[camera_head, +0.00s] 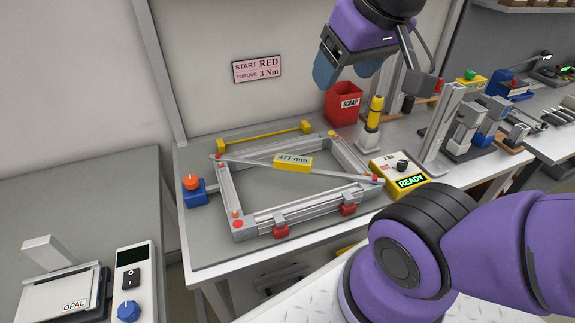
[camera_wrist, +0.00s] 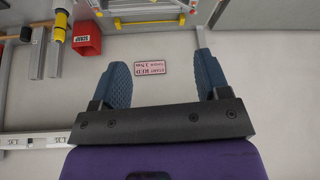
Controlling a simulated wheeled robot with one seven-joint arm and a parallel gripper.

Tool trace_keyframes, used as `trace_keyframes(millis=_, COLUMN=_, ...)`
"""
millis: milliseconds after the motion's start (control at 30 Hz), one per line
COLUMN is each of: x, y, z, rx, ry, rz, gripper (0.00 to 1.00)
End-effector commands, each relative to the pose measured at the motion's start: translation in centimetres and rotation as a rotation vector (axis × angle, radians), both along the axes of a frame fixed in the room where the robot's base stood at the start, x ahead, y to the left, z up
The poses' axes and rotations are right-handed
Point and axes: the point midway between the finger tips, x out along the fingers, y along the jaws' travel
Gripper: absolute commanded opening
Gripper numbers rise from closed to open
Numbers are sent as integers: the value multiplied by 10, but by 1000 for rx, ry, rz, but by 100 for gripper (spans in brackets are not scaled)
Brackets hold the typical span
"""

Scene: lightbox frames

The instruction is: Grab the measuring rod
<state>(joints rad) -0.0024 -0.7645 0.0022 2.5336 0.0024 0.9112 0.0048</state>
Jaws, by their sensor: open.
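The measuring rod (camera_head: 255,164), a thin grey bar with a yellow "477 mm" label (camera_head: 293,162), lies diagonally across a rectangular aluminium frame (camera_head: 300,217) on the workbench. Its ends rest near the frame's back left and right front sides. My gripper (camera_head: 345,72), with blue finger pads, is open and empty, raised well above the bench, up and to the right of the rod. The wrist view shows the open fingers (camera_wrist: 162,66) with the wall behind them and nothing between them. I cannot make out the rod in the wrist view.
A red SCRAP bin (camera_head: 343,108) and a yellow screwdriver-like tool (camera_head: 374,112) stand behind the frame. A yellow bar (camera_head: 265,138) runs along its back. A READY box (camera_head: 400,173) sits to its right, a blue block with an orange knob (camera_head: 193,187) to its left.

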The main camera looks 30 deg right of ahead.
Motion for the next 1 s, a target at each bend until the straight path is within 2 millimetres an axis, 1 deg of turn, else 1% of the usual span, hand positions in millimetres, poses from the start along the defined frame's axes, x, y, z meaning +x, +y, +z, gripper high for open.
trace_keyframes(millis=67, x=0, y=0, z=0, rx=0, ry=0, rz=0, gripper=69)
trace_keyframes(millis=133, x=0, y=0, z=0, rx=0, ry=0, rz=0, gripper=72)
trace_keyframes(millis=233, x=4, y=0, z=-1, rx=-2, ry=7, rz=10, gripper=72)
trace_keyframes(millis=367, x=20, y=-2, z=-7, rx=-11, ry=36, rz=53, gripper=72)
trace_keyframes(millis=567, x=64, y=-7, z=-28, rx=-36, ry=105, rz=172, gripper=72)
trace_keyframes(millis=667, x=86, y=-11, z=-42, rx=-48, ry=137, rz=233, gripper=72)
trace_keyframes(millis=800, x=115, y=-16, z=-65, rx=-68, ry=182, rz=318, gripper=72)
trace_keyframes(millis=867, x=127, y=-19, z=-76, rx=-76, ry=202, rz=354, gripper=72)
trace_keyframes(millis=1000, x=153, y=-26, z=-106, rx=-95, ry=246, rz=436, gripper=72)
